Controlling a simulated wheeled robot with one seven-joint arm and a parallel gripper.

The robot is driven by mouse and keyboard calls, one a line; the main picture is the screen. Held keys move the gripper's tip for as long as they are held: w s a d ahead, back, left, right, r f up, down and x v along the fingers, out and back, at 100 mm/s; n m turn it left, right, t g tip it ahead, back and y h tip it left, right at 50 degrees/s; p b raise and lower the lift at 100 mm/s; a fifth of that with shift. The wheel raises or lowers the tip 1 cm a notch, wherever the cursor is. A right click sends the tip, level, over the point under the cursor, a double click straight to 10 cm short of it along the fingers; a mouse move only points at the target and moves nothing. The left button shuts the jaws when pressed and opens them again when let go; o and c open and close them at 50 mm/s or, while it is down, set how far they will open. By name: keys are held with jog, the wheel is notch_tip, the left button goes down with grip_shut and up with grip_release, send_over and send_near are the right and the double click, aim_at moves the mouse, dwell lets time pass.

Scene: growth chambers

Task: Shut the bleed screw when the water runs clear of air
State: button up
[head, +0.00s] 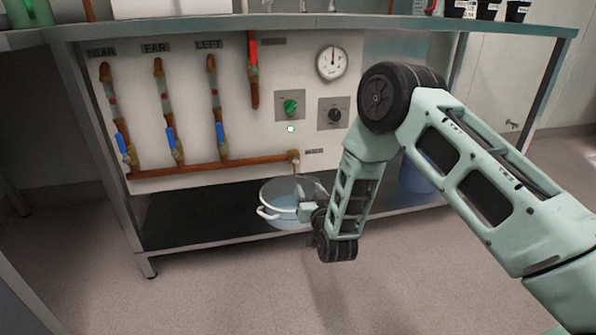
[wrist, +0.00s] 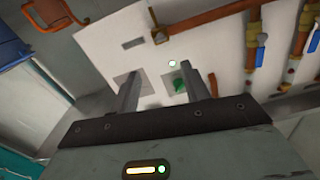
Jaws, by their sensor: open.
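The bleed fitting (head: 293,157) is a small brass piece at the right end of the horizontal copper pipe (head: 215,168), beside a small dark label. It also shows in the wrist view (wrist: 158,37). A thin stream seems to fall from it towards a pale pot (head: 270,212) holding bluish water; I cannot tell whether air is in it. My gripper (head: 302,190) is open and empty, in front of the pot and below the fitting. In the wrist view its fingers (wrist: 172,82) stand apart, before the panel and clear of the screw.
The panel carries a green knob (head: 290,106), a lit lamp (head: 290,129), a black knob (head: 334,115) and a round gauge (head: 332,63). Three blue-handled valves (head: 171,140) are at left. A blue bucket (head: 415,177) stands behind my arm. Floor in front is clear.

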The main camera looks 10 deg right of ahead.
aim_at(297, 164)
jog(key=w+b, duration=0.5)
jog(key=w, duration=0.9)
jog(key=shift+w+b, duration=0.35)
jog(key=shift+w, duration=0.05)
jog(key=c, duration=1)
